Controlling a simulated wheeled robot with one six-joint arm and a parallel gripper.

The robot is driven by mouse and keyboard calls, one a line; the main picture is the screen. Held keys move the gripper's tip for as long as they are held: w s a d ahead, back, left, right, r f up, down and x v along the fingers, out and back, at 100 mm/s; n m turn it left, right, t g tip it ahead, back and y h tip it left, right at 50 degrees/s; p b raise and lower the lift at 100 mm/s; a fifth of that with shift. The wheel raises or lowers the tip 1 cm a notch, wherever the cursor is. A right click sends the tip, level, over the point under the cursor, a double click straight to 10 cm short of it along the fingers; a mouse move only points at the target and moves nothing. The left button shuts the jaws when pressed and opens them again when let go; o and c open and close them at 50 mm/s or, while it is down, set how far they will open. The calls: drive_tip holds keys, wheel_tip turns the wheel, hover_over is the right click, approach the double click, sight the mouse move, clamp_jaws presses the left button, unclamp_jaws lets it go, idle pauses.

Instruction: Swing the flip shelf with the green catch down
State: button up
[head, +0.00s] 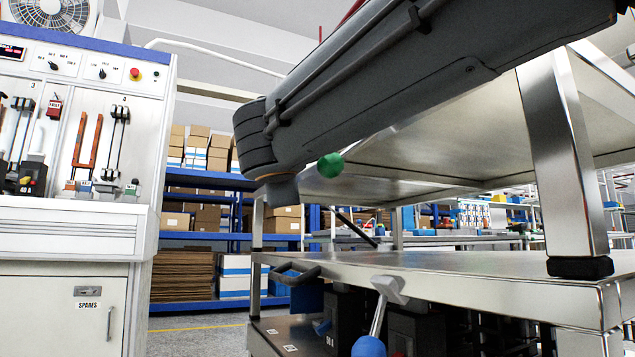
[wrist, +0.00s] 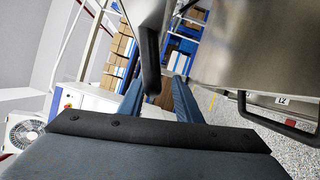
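A green ball knob (head: 330,165) shows in the head view beside a raised steel panel (head: 430,140), seen from below; it looks like the green catch of that shelf, though my arm hides how they join. In the wrist view my gripper's two dark blue fingers (wrist: 158,92) stand apart. A black bar handle (wrist: 150,50) on the edge of a steel panel (wrist: 230,45) reaches down between them, with gaps showing on both sides. I cannot tell whether it touches a finger. My arm covers the upper middle of the head view, and the fingers are not visible there.
A lower steel shelf (head: 450,268) has a black handle (head: 290,272) and a lever with a blue knob (head: 368,347). A steel post (head: 562,150) stands at right. A switch panel (head: 70,130) stands at left, with box racks (head: 205,215) behind.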

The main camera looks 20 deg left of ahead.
drive_tip(key=p+v, duration=0.2)
drive_tip(key=v, duration=0.5)
drive_tip(key=shift+s+d, duration=0.15)
drive_tip(key=shift+s, duration=0.25)
idle(0.6)
